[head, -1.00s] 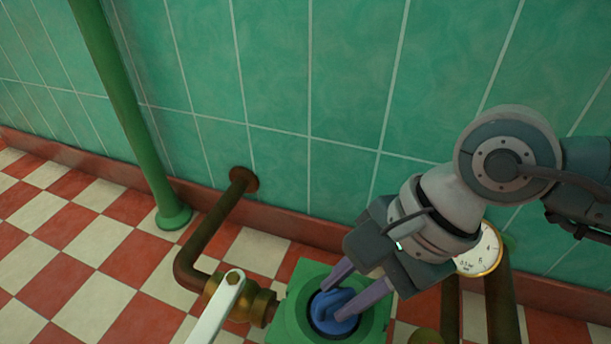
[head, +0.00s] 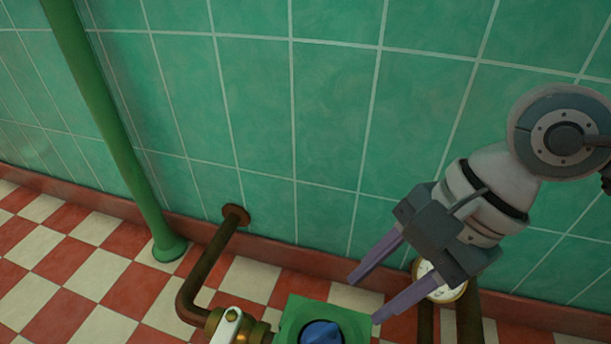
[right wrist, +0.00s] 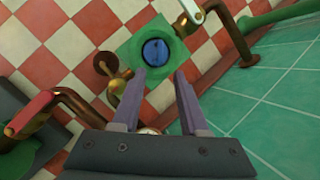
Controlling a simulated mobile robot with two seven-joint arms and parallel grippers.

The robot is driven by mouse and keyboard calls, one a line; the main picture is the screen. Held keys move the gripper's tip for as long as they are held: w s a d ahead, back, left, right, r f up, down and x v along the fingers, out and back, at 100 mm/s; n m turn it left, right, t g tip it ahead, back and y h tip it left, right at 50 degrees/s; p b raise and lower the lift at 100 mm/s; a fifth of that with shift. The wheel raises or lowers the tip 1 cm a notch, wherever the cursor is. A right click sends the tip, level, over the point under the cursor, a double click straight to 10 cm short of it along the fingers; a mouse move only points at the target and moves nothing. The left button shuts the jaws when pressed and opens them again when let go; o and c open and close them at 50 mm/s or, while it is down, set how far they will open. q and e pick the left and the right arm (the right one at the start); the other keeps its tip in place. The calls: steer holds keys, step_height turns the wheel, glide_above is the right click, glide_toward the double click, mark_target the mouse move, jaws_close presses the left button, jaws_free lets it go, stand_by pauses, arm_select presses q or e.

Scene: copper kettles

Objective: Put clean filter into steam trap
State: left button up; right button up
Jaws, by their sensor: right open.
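The green steam trap (head: 291,318) stands low at the bottom of the head view, cut off by the frame's lower edge. A blue round piece with a raised grip, perhaps the filter (head: 321,333), sits in its round opening. The right wrist view shows the whole top of the trap (right wrist: 126,50) with the blue piece (right wrist: 156,52) inside its dark ring. My right gripper (head: 362,299) is open and empty, up and to the right of the trap. In the right wrist view its purple fingers (right wrist: 160,74) point toward the trap, apart from the blue piece. My left gripper is not in view.
A brass valve with a white lever (head: 229,326) joins the trap to a brown pipe (head: 205,262). A dial gauge (head: 440,285) stands behind my right fingers. A green vertical pipe (head: 112,130) stands at the left. Green tiled wall closes the back.

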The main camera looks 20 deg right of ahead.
steer(key=w+a+r+m+t+y, duration=0.3)
steer(key=a+r+m+t+y, duration=0.2)
steer(key=a+r+m+y, duration=0.7)
steer(key=w+d+r+m+t+h, duration=0.2)
steer(key=w+r+m+t+h, duration=0.1)
steer(key=r+m+t, duration=0.25)
steer(key=w+d+r+m+t+h, duration=0.2)
steer(key=r+m+t+h, duration=0.1)
steer(key=r+m+t, duration=0.3)
steer(key=s+d+f+m+g+h, duration=0.15)
steer(key=d+f+m+h, duration=0.25)
steer(key=d+m+h, duration=0.5)
steer(key=s+d+f+m+g+h, duration=0.1)
steer(key=d+f+m+g+h, duration=0.3)
steer(key=m, duration=1)
steer(key=s+f+m+g+y, duration=0.1)
steer(key=s+f+m+g, duration=0.3)
steer(key=s, duration=0.4)
steer(key=s+a+f+m+g+y, duration=0.1)
steer(key=s+f+m+g, duration=0.3)
steer(key=s+f, duration=0.3)
steer(key=shift+s+g, duration=0.3)
steer(key=shift+s, duration=0.45)
